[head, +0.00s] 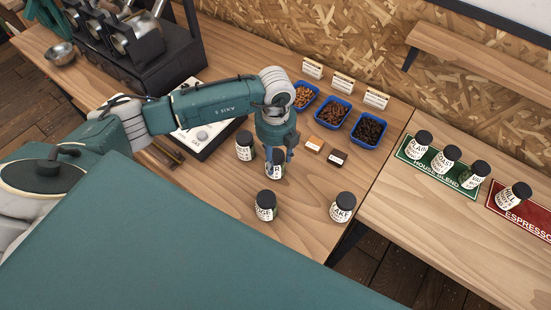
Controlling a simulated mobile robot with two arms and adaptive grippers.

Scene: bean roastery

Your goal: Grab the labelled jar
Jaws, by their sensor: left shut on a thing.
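My left gripper (276,158) points down over the wooden table and is shut on a labelled jar (274,172). The fingers cover much of this jar's upper part, and only part of its white label shows. I cannot tell whether it touches the table. Similar jars with black lids and white labels stand around it: one close behind to the left (245,152), one in front (265,212), and one to the front right (343,213). My right gripper is not in view.
Blue trays of beans (336,113) stand at the back with cards behind. Small blocks (314,144) lie before them. A panel with a knob (213,140) is at left. The right table holds jars on a green mat (408,153) and a red mat (498,208).

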